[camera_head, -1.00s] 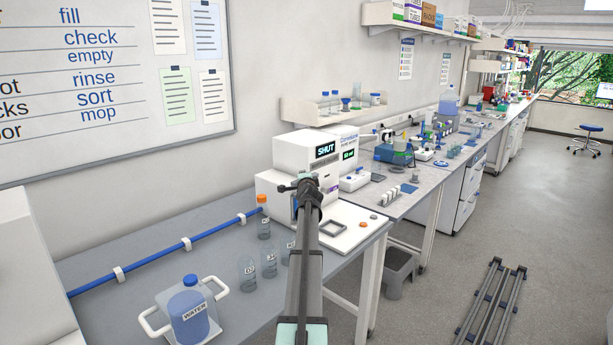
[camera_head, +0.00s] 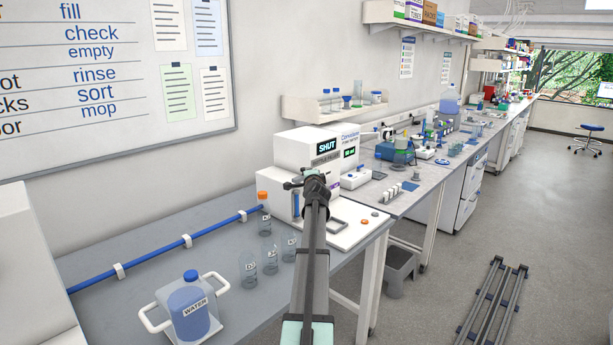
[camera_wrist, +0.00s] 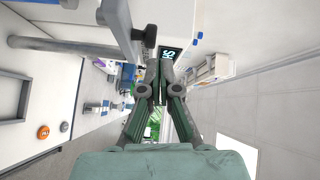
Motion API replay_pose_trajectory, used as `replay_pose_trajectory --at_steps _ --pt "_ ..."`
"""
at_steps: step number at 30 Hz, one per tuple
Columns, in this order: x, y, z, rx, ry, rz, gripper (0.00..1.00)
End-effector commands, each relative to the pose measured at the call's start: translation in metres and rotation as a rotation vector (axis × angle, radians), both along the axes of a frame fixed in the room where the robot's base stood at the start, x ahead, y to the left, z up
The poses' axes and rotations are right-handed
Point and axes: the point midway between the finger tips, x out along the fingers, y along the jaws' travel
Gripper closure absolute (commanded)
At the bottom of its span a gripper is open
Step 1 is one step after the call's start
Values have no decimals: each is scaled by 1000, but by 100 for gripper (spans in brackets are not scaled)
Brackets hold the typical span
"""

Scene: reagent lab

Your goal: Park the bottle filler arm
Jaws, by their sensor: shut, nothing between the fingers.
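The bottle filler (camera_head: 306,147) is a white bench machine with a "SHUT" display. Its filler arm (camera_wrist: 65,46) appears in the wrist view as a grey bar, joined near a lighter upright bar; a dark knob (camera_wrist: 146,37) sits beside them. In the head view a small dark end of the filler arm (camera_head: 291,184) shows just left of my gripper. My gripper (camera_head: 315,180) is shut and empty in front of the machine. Its fingers (camera_wrist: 166,62) also show in the wrist view, close to the knob; I cannot tell if they touch. My gripper and arm hide part of the machine.
Several glass bottles (camera_head: 270,262) stand on the bench left of my arm. A water jug (camera_head: 188,308) sits in a handled tray. A square frame and an orange button (camera_head: 364,222) lie on the filler's base.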

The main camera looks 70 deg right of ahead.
Motion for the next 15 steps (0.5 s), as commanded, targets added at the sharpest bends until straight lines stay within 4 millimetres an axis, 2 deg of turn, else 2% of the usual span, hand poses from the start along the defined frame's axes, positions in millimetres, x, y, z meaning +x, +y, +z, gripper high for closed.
replay_pose_trajectory --at_steps 1,6,12,15 --pt "-4 12 -1 -2 0 3 100" --pt "6 50 1 -1 1 4 100" --pt "14 83 3 -2 0 2 100" --pt "16 93 4 -2 0 1 100"
